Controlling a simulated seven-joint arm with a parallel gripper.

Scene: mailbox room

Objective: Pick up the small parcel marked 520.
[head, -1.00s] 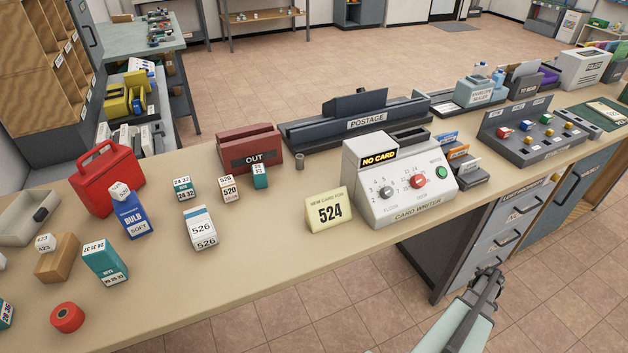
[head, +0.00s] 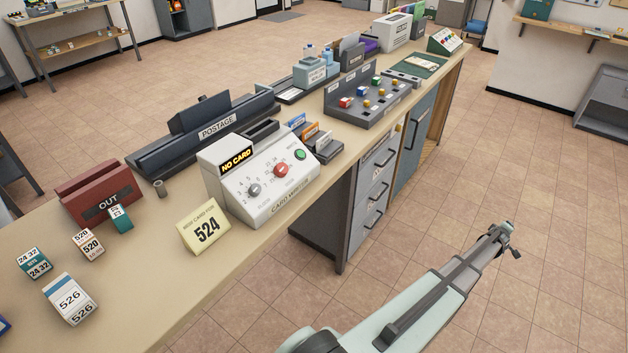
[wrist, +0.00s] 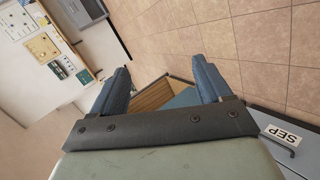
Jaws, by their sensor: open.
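The small parcel marked 520 (head: 88,245) is a little box with white and tan faces. It stands on the counter at the left in the head view, in front of the maroon OUT tray (head: 98,195), beside a small teal box (head: 120,218). My gripper (head: 510,240) is at the end of my arm, over the tiled floor at the right, well away from the parcel. In the wrist view my gripper (wrist: 160,85) has its two fingers apart with nothing held between them. The parcel is not in the wrist view.
A 526 box (head: 70,299) and a 24-32 box (head: 34,263) stand near the parcel. The postage unit (head: 205,133) is behind. The floor (head: 570,200) around my gripper is clear.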

